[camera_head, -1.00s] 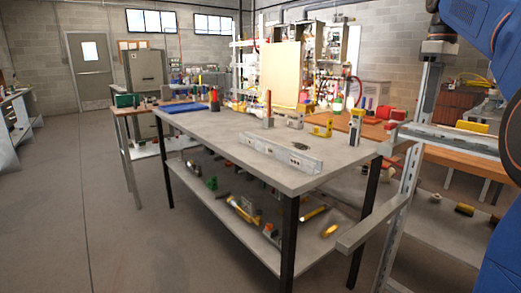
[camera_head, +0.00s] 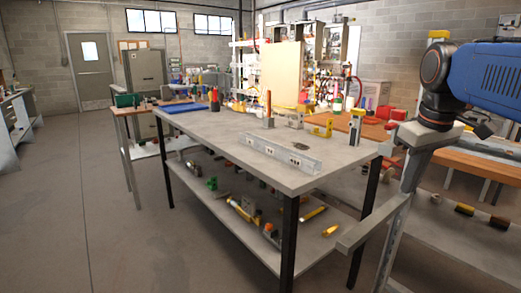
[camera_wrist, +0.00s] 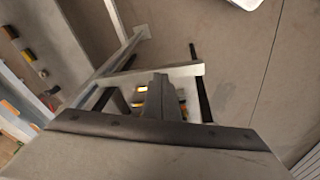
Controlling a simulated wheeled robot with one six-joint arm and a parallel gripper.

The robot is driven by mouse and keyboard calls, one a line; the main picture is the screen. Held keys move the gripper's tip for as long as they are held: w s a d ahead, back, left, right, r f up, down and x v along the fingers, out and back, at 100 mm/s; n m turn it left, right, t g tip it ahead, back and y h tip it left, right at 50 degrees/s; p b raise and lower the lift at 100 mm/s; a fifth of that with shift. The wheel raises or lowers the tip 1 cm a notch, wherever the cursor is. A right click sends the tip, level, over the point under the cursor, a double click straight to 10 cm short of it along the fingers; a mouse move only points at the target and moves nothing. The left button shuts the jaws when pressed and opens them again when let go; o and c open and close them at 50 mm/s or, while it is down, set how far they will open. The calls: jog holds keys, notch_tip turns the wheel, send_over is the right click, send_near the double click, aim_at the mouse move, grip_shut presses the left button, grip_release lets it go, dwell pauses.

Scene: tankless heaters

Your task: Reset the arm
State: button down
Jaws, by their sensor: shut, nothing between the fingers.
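My blue arm (camera_head: 490,75) reaches in from the right edge in the head view, its upper link lying roughly level. Its dark wrist joint (camera_head: 435,70) hangs down at the right, beyond the right end of the grey workbench.
The workbench (camera_head: 210,122) holds a slotted metal channel (camera_head: 282,153), a blue mat (camera_head: 187,108) and small tools. Its lower shelf (camera_head: 215,209) carries several tools. Wooden-topped benches stand behind and to the right. The floor (camera_head: 115,220) at left is open.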

jog(key=s+a+f+m+t, duration=0.1)
jog(key=s+a+f, duration=0.1)
jog(key=s+f, duration=0.5)
jog(key=s+a+f+m+t, duration=0.1)
jog(key=s+f, duration=0.6)
jog(key=f, duration=0.7)
jog(key=shift+a+f+m, duration=0.25)
jog(key=shift+a+m, duration=0.45)
jog(key=shift+a, duration=0.25)
